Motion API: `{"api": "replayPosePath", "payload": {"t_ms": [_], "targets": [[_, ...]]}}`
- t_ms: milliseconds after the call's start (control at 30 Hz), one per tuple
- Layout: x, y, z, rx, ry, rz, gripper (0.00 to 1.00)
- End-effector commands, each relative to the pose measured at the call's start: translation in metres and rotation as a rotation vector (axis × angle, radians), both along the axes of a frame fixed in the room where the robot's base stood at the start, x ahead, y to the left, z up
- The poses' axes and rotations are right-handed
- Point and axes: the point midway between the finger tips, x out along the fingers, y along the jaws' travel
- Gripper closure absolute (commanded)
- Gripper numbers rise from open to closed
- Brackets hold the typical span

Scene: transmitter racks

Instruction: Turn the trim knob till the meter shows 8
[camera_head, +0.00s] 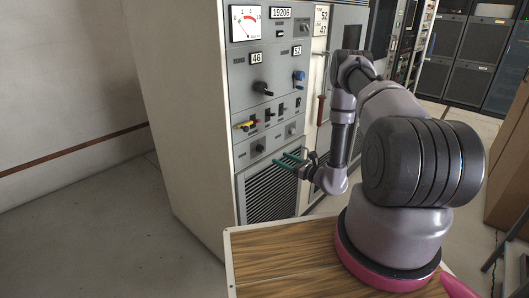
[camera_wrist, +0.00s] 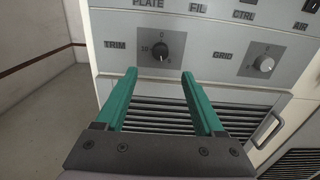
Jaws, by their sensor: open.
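The trim knob (camera_wrist: 159,48) is a dark round knob beside the printed word TRIM in the wrist view. In the head view the trim knob (camera_head: 259,147) sits low on the rack panel. The meter (camera_head: 246,23) is a white dial with a red-marked scale at the rack's top left; its exact reading is too small to tell. My gripper (camera_wrist: 159,72) has two green fingers, spread apart and empty, in front of and just below the trim knob. In the head view my gripper (camera_head: 289,160) is near the panel's lower part, above the vent.
A lighter grid knob (camera_wrist: 264,64) is right of the trim knob. Above are a black knob (camera_head: 262,88), a blue knob (camera_head: 298,76) and a yellow-red handle (camera_head: 245,125). A vent grille (camera_head: 270,192) lies below. A wooden top (camera_head: 280,262) is in front. Floor at left is clear.

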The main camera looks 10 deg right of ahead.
Motion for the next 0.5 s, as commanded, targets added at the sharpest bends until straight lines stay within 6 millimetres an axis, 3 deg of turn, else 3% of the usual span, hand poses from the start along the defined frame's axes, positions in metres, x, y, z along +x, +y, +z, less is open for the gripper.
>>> {"api": "replayPosePath", "payload": {"t_ms": [167,500], "targets": [[0.012,0.008,-0.003,-0.001,0.000,-0.006,0.30],[0.062,0.046,-0.002,-0.002,-0.001,-0.003,0.30]]}}
